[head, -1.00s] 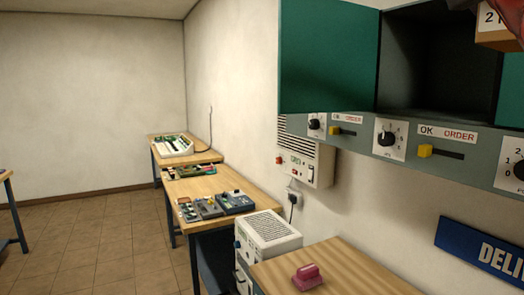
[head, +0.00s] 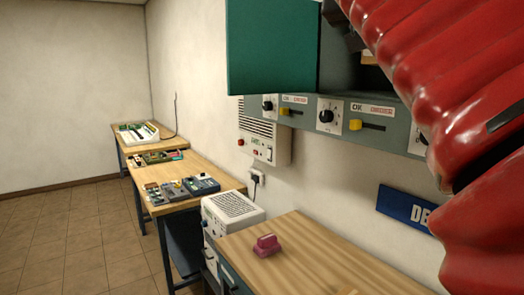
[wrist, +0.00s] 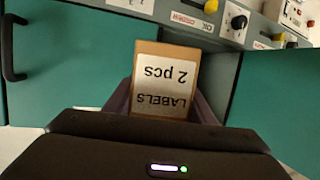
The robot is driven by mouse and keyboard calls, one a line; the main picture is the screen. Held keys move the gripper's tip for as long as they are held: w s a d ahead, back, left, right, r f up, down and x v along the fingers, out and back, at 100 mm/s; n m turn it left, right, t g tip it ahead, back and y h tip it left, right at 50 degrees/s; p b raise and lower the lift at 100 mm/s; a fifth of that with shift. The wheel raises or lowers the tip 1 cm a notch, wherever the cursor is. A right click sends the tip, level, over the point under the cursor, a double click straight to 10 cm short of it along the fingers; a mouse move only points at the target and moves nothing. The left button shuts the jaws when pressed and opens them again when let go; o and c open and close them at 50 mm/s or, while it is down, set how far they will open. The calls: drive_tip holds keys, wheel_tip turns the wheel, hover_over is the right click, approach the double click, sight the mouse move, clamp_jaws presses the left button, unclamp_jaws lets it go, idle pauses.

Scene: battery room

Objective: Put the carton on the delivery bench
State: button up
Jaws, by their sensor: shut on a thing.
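The carton (wrist: 163,108) is a tan box with a white label reading "LABELS 2 pcs", upside down in the wrist view. My gripper (wrist: 165,95) is shut on it, with a finger along each side. In the head view my red arm covers the right side and hides most of the gripper. Only a small tan patch, likely the carton, shows beside the cabinet opening. The delivery bench (head: 300,262) is the wooden top at the lower middle, below a blue sign (head: 402,207) that is partly hidden. The carton is above bench height, apart from the bench.
A wall cabinet with a green door (head: 270,45) and a row of knobs hangs above. A white unit (head: 232,210) and another bench with devices (head: 180,188) stand beyond.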

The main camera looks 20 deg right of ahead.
drive_tip(key=w+a+f+n+t+y, duration=0.3)
drive_tip(key=w+a+f+n, duration=0.1)
drive_tip(key=w+f, duration=0.75)
drive_tip(key=w+a+f+n+t+y, duration=0.35)
drive_tip(key=w+f, duration=0.55)
drive_tip(key=w, duration=0.5)
drive_tip(key=w+a+f+n+t+y, duration=0.1)
drive_tip(key=w+a+f+y, duration=0.1)
drive_tip(key=w+a+f, duration=0.3)
drive_tip(key=w+a+f+n+y, duration=0.1)
drive_tip(key=a+f+n, duration=0.15)
drive_tip(key=f, duration=0.45)
drive_tip(key=w+a+f+t+y, duration=0.1)
drive_tip(key=w+a+f+y, duration=0.1)
drive_tip(key=a+f, duration=0.35)
drive_tip(key=s+a+f, duration=0.2)
drive_tip(key=a+f, duration=0.1)
drive_tip(key=f, duration=0.5)
drive_tip(key=s+a+f+n+y, duration=0.1)
drive_tip(key=s+a+f, duration=0.1)
drive_tip(key=f, duration=0.7)
drive_tip(key=s+a+f+n+y, duration=0.1)
drive_tip(key=s+a+f, duration=0.2)
drive_tip(key=f, duration=0.6)
drive_tip(key=shift+a+f, duration=0.2)
drive_tip(key=shift+a, duration=0.15)
